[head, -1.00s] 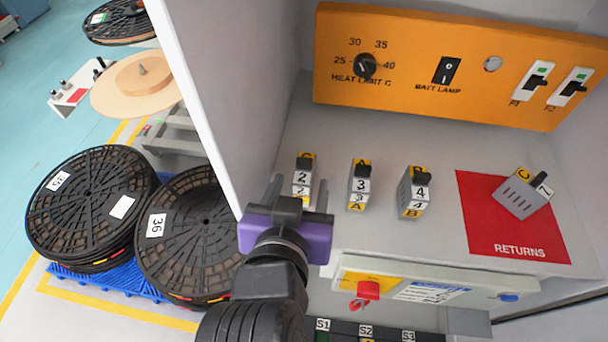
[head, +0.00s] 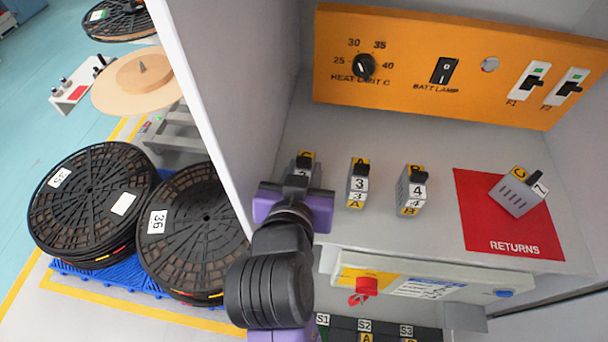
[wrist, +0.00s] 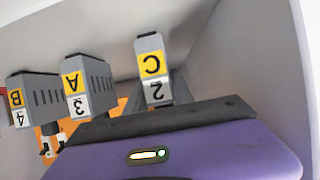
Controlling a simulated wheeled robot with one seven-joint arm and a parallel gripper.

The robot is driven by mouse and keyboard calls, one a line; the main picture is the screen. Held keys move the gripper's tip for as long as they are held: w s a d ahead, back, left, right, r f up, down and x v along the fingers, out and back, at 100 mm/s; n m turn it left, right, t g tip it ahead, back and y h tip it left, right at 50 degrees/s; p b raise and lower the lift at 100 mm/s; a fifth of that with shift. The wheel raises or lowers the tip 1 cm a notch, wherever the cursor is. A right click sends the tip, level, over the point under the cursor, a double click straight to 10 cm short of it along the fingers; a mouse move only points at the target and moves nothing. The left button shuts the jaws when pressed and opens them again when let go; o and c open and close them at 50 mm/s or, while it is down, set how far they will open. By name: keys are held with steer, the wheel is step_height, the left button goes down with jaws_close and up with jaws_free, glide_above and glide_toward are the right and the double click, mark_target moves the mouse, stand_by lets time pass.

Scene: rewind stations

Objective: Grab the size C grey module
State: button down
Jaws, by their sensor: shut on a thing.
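A grey module with a yellow C label and a white 2 label (head: 304,159) stands at the left of the shelf, largely hidden behind my gripper (head: 297,180). In the wrist view this module (wrist: 152,68) shows upside down, between my fingers. My gripper is shut on it. Another grey module labelled C and 7 (head: 516,195) lies turned at an angle on the red RETURNS patch (head: 480,215) at the right.
A grey module marked A and 3 (head: 358,184) and one marked B and 4 (head: 411,191) stand to the right of my gripper. The orange panel (head: 420,95) is behind. A white side wall (head: 205,90) is close on the left. A lower ledge carries a red knob (head: 366,286).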

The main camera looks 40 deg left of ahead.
mark_target(303, 164)
steer(key=shift+r, duration=0.1)
steer(key=shift+r, duration=0.85)
steer(key=shift+s+d+r+b, duration=0.15)
steer(key=shift+r+b, duration=0.1)
steer(key=shift+r, duration=0.15)
steer(key=shift+s+d+r+b, duration=0.1)
steer(key=shift+s+r+b, duration=0.1)
steer(key=shift+r, duration=0.2)
steer(key=s+d+p, duration=0.1)
steer(key=s+d, duration=0.3)
steer(key=s, duration=0.3)
steer(key=s+d+p, duration=0.2)
steer(key=s+d, duration=0.3)
steer(key=s, duration=0.2)
steer(key=shift+s+p, duration=0.3)
steer(key=shift+s, duration=0.05)
